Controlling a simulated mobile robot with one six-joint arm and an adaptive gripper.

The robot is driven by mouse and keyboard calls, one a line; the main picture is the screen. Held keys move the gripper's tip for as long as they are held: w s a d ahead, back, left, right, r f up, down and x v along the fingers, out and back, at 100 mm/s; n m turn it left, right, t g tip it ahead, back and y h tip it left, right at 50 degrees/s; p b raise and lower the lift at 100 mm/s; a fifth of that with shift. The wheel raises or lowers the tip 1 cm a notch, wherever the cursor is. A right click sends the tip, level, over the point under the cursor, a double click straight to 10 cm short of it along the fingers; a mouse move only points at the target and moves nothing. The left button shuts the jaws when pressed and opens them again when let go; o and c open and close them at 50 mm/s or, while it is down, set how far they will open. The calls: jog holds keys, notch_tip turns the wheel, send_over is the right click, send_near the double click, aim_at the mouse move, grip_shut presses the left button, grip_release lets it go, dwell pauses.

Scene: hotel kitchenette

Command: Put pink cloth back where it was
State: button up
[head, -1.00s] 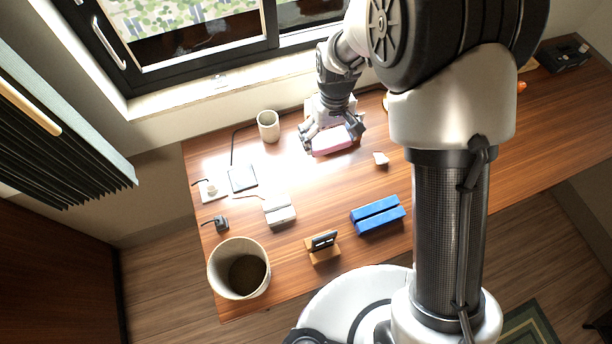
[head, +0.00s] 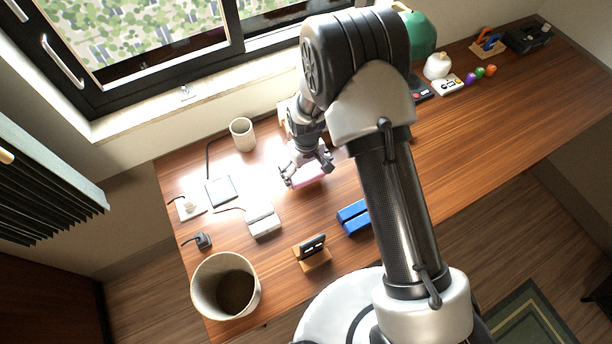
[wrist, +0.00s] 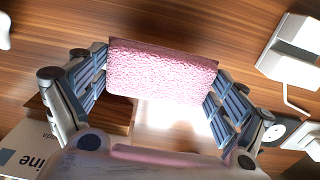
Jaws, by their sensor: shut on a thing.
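The pink cloth (wrist: 160,72) is a thick, fuzzy, block-shaped piece in the wrist view. It also shows in the head view (head: 309,177), partly hidden by the fingers. My gripper (wrist: 161,76) is shut on it, one finger at each short end. In the head view my gripper (head: 307,172) is over the left half of the wooden desk (head: 480,130), right of the beige cup. I cannot tell whether the cloth touches the desk or hangs just above it.
Nearby are the beige cup (head: 242,134), a white box (head: 263,221), a blue holder (head: 353,217) and a phone stand (head: 311,250). A large bin (head: 225,287) is at the front left. The desk's right part has clear room.

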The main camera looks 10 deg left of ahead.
jog(key=shift+f, duration=1.3)
jog(key=shift+f+b, duration=0.15)
jog(key=shift+b, duration=0.25)
jog(key=o, duration=0.7)
jog(key=shift+o, duration=0.2)
